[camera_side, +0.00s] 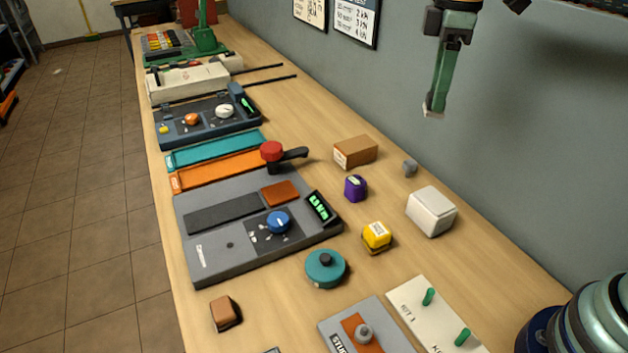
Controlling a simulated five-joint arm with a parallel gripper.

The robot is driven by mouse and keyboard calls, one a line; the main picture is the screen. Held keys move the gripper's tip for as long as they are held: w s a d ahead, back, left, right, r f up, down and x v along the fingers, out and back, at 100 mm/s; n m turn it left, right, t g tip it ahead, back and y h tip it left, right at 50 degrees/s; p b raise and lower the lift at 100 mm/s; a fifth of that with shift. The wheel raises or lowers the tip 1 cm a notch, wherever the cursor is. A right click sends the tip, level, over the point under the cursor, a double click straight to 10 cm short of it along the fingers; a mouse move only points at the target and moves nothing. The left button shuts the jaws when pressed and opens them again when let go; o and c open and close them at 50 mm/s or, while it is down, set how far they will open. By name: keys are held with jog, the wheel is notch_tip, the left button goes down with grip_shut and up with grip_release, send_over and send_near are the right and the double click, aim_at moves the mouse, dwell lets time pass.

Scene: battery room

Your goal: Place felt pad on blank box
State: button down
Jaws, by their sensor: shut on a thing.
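My gripper (435,108) hangs at the upper right, in front of the grey wall and well above the bench. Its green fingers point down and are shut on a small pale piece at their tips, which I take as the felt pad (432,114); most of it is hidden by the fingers. The blank box (432,211) looks to be the plain off-white box with rounded edges on the right side of the bench, near the wall. Its top is bare. My gripper is apart from it, higher and farther back in the picture.
A grey device (215,250) fills the bench's left side. Bare wood surrounds the box.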

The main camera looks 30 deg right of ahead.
jog(key=m, duration=0.1)
send_over(435, 199)
notch_tip(435, 199, down, 20)
jog(key=shift+r, duration=0.2)
dwell(0.4)
jog(key=shift+c, duration=2.2)
grip_release()
jog(key=shift+f, duration=0.15)
